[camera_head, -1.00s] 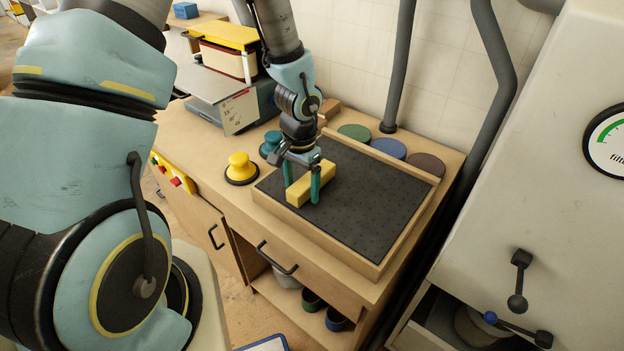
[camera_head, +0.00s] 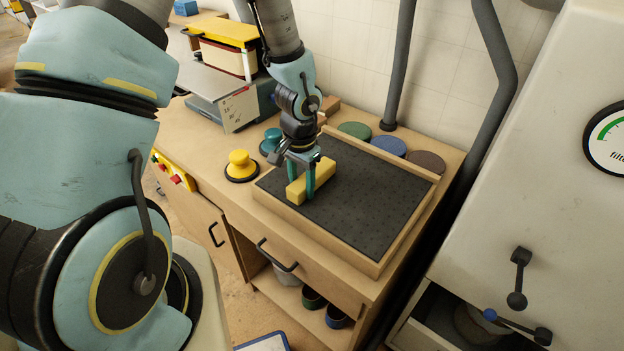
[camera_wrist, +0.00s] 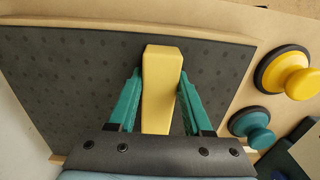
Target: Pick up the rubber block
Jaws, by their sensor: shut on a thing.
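The rubber block is a long yellow block (camera_head: 318,180) on the dark perforated mat (camera_head: 375,215) of a wooden-rimmed tray, near the tray's left end. It also shows in the wrist view (camera_wrist: 159,85), running away between the fingers. My gripper (camera_head: 302,180) points down over the block with a teal finger on each side of it, shut on it. In the wrist view my gripper (camera_wrist: 160,95) has its fingers at the block's two long sides. The block appears to rest on the mat; I cannot tell any gap beneath it.
A yellow knobbed disc (camera_head: 241,167) and a teal knobbed one (camera_head: 271,142) stand left of the tray. Green (camera_head: 354,131), blue (camera_head: 389,146) and brown (camera_head: 426,162) discs lie behind it. A grey pipe (camera_head: 398,70) rises behind the bench. The mat's right part is clear.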

